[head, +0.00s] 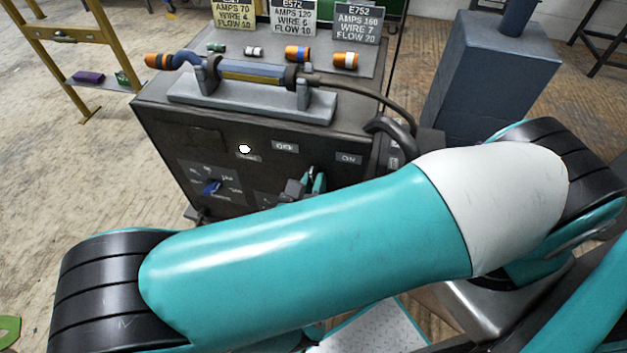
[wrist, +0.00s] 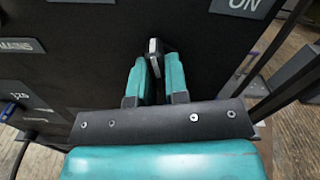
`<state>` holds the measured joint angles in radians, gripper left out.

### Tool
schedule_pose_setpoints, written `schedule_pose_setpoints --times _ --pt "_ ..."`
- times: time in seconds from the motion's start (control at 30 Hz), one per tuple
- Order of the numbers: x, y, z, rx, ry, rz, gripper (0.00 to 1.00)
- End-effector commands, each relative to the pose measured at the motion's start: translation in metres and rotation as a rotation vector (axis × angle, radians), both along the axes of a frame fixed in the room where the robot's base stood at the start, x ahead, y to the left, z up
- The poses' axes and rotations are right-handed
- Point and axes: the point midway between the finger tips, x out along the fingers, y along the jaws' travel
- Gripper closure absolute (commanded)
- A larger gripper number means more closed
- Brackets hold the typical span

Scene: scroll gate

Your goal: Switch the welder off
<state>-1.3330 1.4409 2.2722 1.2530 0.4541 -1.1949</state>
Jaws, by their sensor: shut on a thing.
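The welder (head: 160,135) is a dark box whose front has an OFF label (head: 285,146) and, to its right, an ON label (head: 348,158). The ON label also shows at the top right of the wrist view (wrist: 245,4). My gripper (head: 316,180) is at the front panel, below and between these labels. In the wrist view my gripper (wrist: 155,76) has its two teal fingers closed around a dark switch lever with a pale tip (wrist: 154,47). The lever's base is hidden by the fingers. A white lamp (head: 245,149) glows left of the OFF label.
A blue knob (head: 211,187) sits on the panel's left side. A torch (head: 250,72) lies in a cradle on top, with several small parts and sign plates behind. A black cable (head: 365,92) bends down the right side. A grey block (head: 485,80) stands right.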

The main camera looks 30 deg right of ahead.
Motion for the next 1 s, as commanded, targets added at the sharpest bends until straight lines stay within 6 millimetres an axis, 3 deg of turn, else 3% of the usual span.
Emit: schedule_pose_setpoints --times 0.5,1.0 --pt "-0.0008 0.0007 -0.0013 -0.252 0.259 0.003 1.0" --pt "-0.0008 0.0007 -0.0016 -0.311 0.32 0.002 1.0"
